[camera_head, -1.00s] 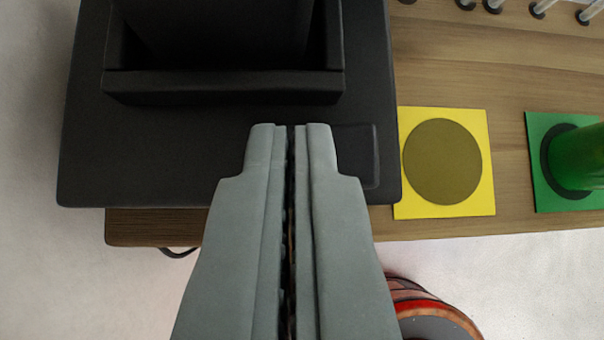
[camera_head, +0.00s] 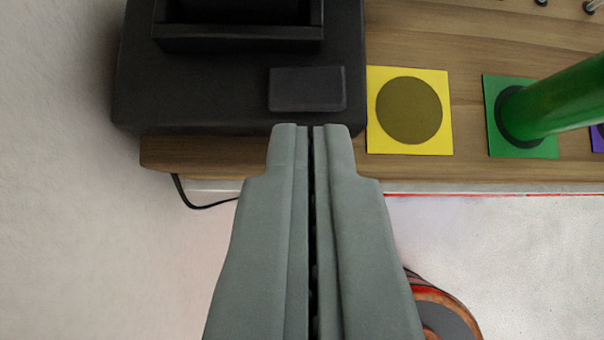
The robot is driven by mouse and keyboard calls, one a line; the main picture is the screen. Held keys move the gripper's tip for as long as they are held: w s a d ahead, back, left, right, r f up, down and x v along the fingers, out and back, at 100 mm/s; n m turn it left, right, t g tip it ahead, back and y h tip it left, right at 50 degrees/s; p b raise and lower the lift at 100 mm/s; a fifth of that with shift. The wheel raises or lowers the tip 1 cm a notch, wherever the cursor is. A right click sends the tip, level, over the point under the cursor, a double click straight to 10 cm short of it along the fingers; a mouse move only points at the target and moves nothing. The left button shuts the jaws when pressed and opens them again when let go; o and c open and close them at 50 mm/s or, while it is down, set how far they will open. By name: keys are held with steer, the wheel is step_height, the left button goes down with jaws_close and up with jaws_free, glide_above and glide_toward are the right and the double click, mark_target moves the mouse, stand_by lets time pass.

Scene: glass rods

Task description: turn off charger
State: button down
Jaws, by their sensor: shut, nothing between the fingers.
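The black charger (camera_head: 190,95) sits on the left end of the wooden table. A raised black rectangular button (camera_head: 307,89) shows on its near right part, and a black holder frame (camera_head: 240,38) stands behind that. My gripper (camera_head: 312,127) is shut and empty. In the picture its tips lie at the charger's near edge, just below the button. I cannot tell how high the tips are above the charger.
A yellow square with a dark disc (camera_head: 410,110) lies right of the charger. A green cylinder (camera_head: 565,100) stands on a green square further right. A black cable (camera_head: 195,204) hangs below the table edge (camera_head: 220,160). Open floor (camera_head: 510,260) lies in front.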

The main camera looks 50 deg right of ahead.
steer(key=a+v, duration=0.1)
steer(key=v, duration=1.1)
steer(key=s+d+f+n+t+y, duration=0.2)
steer(key=s+d+f+t, duration=0.2)
steer(key=s+d+f, duration=0.6)
steer(key=s+d+f+n+t+y, duration=0.2)
steer(key=s+d+f+t, duration=0.3)
steer(key=s+d+f, duration=0.6)
steer(key=s+d, duration=0.1)
steer(key=s, duration=0.4)
